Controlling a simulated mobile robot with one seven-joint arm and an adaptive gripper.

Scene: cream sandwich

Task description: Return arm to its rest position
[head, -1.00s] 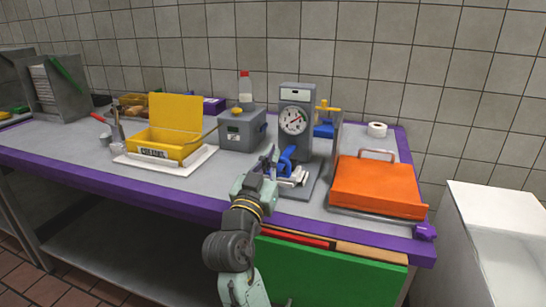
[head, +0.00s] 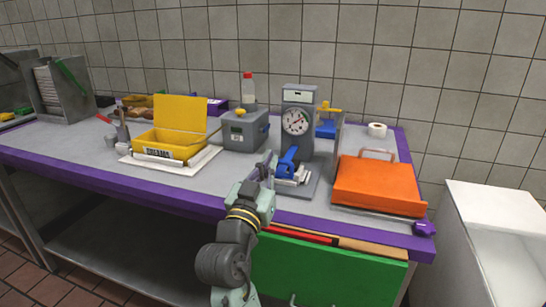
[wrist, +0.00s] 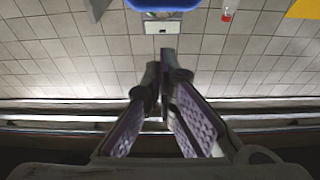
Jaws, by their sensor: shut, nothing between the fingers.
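My gripper (head: 267,166) is shut and empty. In the head view it is raised in front of the middle of the table, close to a blue-handled tool (head: 287,163) at the foot of the grey dial scale (head: 296,122). I cannot tell whether it touches the tool. In the wrist view the two fingers of my gripper (wrist: 161,72) come together at their tips, with nothing between them. Beyond them are the tiled wall and a blue thing at the top edge (wrist: 165,4).
The grey table (head: 85,152) has a purple edge. A yellow bin (head: 170,143) stands left, and a grey box (head: 243,131) stands behind my gripper. An orange case (head: 377,187) lies right. A green panel (head: 325,272) hangs below the front edge. A white counter (head: 495,210) stands far right.

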